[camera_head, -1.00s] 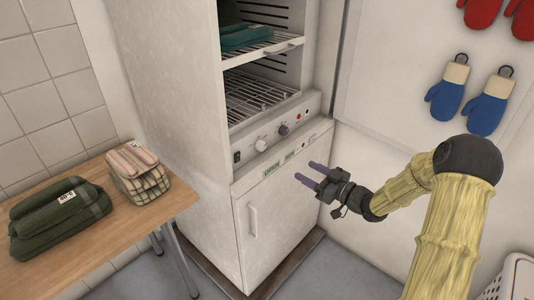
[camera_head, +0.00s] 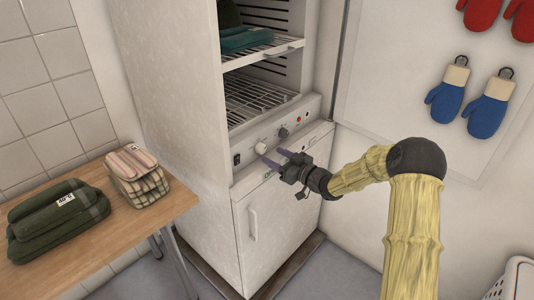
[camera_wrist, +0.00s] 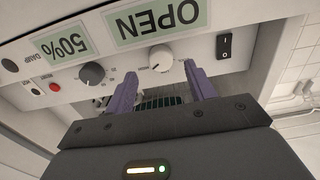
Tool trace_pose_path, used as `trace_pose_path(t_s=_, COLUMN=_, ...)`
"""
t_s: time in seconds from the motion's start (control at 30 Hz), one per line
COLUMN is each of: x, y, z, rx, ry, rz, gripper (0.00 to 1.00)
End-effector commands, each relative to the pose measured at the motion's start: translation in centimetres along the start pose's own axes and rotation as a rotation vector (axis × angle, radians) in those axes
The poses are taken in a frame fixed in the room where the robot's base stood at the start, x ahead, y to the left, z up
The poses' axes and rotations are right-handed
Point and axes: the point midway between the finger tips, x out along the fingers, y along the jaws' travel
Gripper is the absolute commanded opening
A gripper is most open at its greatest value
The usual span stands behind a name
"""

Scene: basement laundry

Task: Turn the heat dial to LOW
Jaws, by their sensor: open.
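The cabinet's control panel (camera_head: 244,165) carries a white knob (camera_head: 261,148) and a dark grey knob (camera_head: 283,131). I cannot read which one is the heat dial. My gripper (camera_head: 276,156) is open and empty, its purple fingers pointing at the panel just below the white knob. In the wrist view the white knob (camera_wrist: 161,58) appears between and just beyond the fingertips (camera_wrist: 161,72); I see no clear contact. The dark knob (camera_wrist: 92,74) is left of the fingers there.
The wrist view shows OPEN (camera_wrist: 158,22) and 50% (camera_wrist: 85,35) labels, a black rocker switch (camera_wrist: 224,45) and a red button (camera_wrist: 54,87). The cabinet door handle (camera_head: 253,222) is below. A wooden table (camera_head: 120,228) with folded cloths stands left. Mitts (camera_head: 487,110) hang right.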

Motion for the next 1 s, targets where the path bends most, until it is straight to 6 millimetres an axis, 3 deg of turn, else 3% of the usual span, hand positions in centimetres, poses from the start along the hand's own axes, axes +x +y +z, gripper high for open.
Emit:
trace_pose_path(t_s=0.23, x=3.7, y=-0.1, z=0.0, rx=0.001, ry=0.001, rz=-0.001, gripper=0.55)
trace_pose_path(t_s=0.6, x=4.4, y=0.0, z=0.0, rx=0.001, ry=0.000, rz=0.000, gripper=0.55)
trace_pose_path(t_s=0.83, x=4.4, y=0.0, z=0.0, rx=0.000, ry=0.000, rz=0.000, gripper=0.12)
trace_pose_path(t_s=1.0, x=4.4, y=0.0, z=0.0, rx=-0.002, ry=0.000, rz=0.001, gripper=0.10)
